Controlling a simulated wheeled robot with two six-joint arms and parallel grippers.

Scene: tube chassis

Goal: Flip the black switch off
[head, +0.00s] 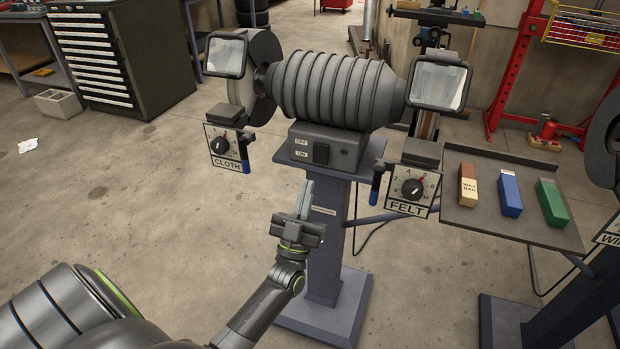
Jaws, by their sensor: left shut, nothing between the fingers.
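The black switch (321,153) is on the front of the grey base of a bench grinder (335,92), on a blue-grey pedestal (326,250). Labels OFF and ON sit left of the switch, OFF above ON. A small dark green round light (343,153) is to its right. I cannot tell which way the switch is tipped. My left gripper (306,188) is shut and empty, pointing up, just below and slightly left of the switch in the picture, apart from it. My right gripper is not in view.
Dial boxes marked CLOTH (222,146) and FELT (411,190) flank the switch, with blue-tipped levers. A tray (480,219) with brown, blue and green bars is at right. A drawer cabinet (118,60) stands at back left. The floor at left is mostly clear.

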